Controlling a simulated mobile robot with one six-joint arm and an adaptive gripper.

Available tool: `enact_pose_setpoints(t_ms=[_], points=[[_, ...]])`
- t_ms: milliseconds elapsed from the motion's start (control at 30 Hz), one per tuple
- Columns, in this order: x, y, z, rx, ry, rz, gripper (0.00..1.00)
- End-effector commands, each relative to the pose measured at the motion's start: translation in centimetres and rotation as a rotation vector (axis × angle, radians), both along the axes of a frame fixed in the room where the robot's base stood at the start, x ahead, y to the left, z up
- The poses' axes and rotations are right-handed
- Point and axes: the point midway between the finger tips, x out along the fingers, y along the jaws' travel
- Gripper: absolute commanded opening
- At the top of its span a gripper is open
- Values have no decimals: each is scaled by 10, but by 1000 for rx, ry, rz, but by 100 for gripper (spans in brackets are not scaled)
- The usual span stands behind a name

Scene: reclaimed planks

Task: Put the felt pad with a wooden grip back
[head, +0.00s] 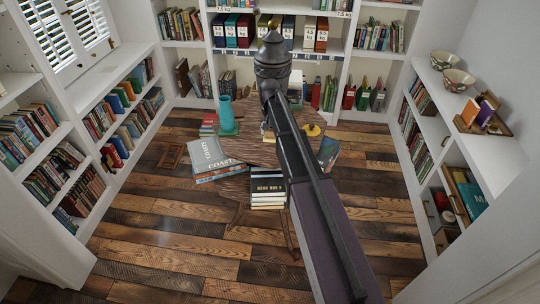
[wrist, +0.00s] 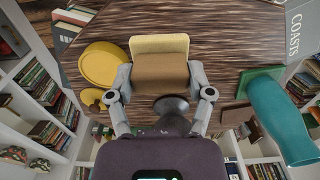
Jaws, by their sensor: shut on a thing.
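The felt pad with a wooden grip (wrist: 160,68) shows in the wrist view as a brown wooden block with a pale yellow layer along its far edge. My gripper (wrist: 160,82) is shut on it, one finger on each side of the wooden part. The pad is over the dark wooden table (wrist: 222,52); I cannot tell whether it touches the top. In the head view my arm hides most of the gripper and the pad.
A teal vase (head: 226,114) stands on a green base (wrist: 238,113) at the table's left in the head view. A yellow dish (wrist: 102,64) lies beside the pad. A grey COASTS book (head: 210,154) is on a stack at the front left. Bookshelves (head: 118,110) surround the table.

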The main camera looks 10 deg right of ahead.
Motion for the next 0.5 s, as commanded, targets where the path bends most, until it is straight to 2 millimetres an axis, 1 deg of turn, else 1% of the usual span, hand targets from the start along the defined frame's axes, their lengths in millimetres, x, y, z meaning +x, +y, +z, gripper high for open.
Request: enact_pose_setpoints(t_ms=[167,267,500], points=[[-23,4,-6,0,0,0,29],[-46,8,-13,0,0,0,29],[-114,17,-29,1,-1,-1,29]])
